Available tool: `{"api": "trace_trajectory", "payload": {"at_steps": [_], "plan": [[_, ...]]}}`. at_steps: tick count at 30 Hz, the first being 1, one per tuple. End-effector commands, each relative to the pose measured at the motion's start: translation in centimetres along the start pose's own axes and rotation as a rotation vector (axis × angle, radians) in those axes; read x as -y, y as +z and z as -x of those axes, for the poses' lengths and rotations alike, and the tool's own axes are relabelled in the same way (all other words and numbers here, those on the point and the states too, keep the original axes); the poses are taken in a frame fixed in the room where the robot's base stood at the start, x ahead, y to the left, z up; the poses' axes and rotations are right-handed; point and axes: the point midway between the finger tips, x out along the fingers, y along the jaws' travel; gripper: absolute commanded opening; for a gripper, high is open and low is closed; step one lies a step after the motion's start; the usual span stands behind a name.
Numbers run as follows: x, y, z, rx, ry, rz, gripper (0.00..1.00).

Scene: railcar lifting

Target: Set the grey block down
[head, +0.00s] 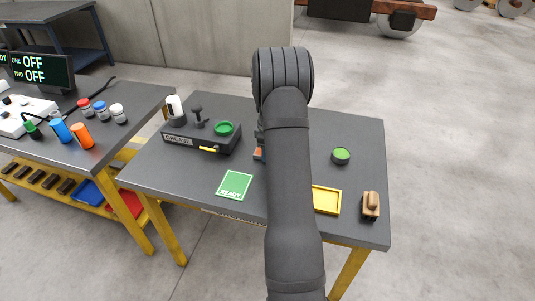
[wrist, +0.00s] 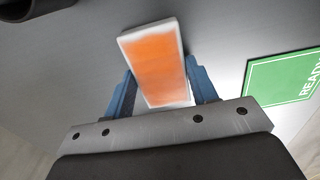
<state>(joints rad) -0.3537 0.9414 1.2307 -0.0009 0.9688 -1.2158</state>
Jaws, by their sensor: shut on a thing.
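The block (wrist: 153,65) has light grey edges and an orange face in the wrist view. My gripper (wrist: 160,80) is shut on it, with one blue finger on each side. The block is tilted a little in that view. In the head view, only a small orange part of the block (head: 259,155) shows at the left of my arm, over the dark table. My arm hides most of the gripper there. I cannot tell whether the block touches the table.
The green READY mat (head: 235,185) lies on the dark table (head: 310,220), left of my arm. The grease station (head: 200,138) stands at the back left. A green-topped tin (head: 341,156), a yellow tray (head: 327,200) and a wooden-handled brush (head: 370,205) are on the right.

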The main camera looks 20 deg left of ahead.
Motion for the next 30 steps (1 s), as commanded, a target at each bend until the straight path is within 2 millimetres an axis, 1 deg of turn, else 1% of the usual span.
{"api": "trace_trajectory", "payload": {"at_steps": [5, 8, 11, 13, 14, 15, 18, 24, 27, 30], "plan": [[-0.1, 0.0, 0.5, -0.001, 0.002, 0.000, 0.14], [-0.1, 0.0, 1.3, -0.001, 0.003, 0.000, 0.14], [-0.1, 0.0, 2.7, -0.002, 0.004, 0.000, 0.14], [-0.1, -0.1, 4.2, -0.002, 0.005, 0.000, 0.14], [0.0, 0.3, 4.6, -0.002, 0.003, -0.001, 0.14], [0.2, 1.4, 5.1, -0.001, 0.002, -0.004, 0.14], [0.6, 3.7, 6.4, -0.001, 0.002, -0.005, 0.14], [1.5, 7.9, 8.9, -0.001, 0.002, -0.004, 0.14], [1.8, 9.5, 9.9, -0.001, 0.002, -0.003, 0.14], [2.1, 10.5, 10.5, -0.001, 0.001, -0.002, 0.14]]}}
